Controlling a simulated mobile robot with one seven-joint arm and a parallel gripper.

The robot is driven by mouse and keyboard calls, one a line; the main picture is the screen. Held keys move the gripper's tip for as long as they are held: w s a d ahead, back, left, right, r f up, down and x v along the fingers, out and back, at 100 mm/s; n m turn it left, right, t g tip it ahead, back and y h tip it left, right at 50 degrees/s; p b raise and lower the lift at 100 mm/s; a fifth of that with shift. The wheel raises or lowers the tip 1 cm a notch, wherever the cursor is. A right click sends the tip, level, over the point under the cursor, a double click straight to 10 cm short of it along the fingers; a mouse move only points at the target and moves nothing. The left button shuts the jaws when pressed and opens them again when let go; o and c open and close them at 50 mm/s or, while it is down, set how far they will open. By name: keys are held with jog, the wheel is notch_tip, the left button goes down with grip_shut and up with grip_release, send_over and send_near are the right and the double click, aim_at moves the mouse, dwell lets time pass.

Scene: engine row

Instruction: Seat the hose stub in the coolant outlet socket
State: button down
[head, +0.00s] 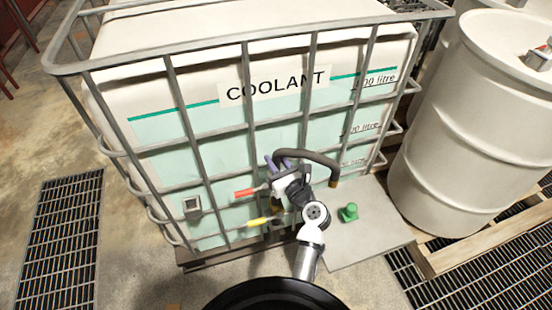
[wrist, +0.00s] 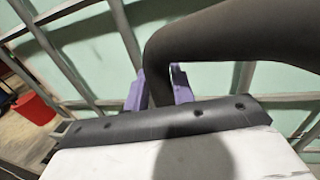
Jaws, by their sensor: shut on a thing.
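My gripper (head: 279,162) has purple fingers and is at the front of the caged coolant tank (head: 215,110). It is shut on the dark hose stub (head: 318,158), which arches to the right and turns down to a brownish end. In the wrist view the hose stub (wrist: 230,45) passes down between the purple fingers (wrist: 158,90), and its lower end is hidden behind my wrist. A yellow handle (head: 258,222) shows low at the tank's front, left of my arm. I cannot make out the coolant outlet socket; my arm covers part of that area.
A red piece (head: 246,193) sits just left of my wrist. A green cap-like part (head: 348,213) stands on a grey plate (head: 375,232) to the right. Cage bars (head: 248,115) cross the tank front. White drums (head: 470,120) on a pallet stand right.

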jog(key=shift+f+b, duration=0.55)
jog(key=shift+f, duration=0.6)
jog(key=c, duration=1.1)
grip_release()
jog(key=shift+f, duration=0.15)
jog(key=shift+s, duration=0.1)
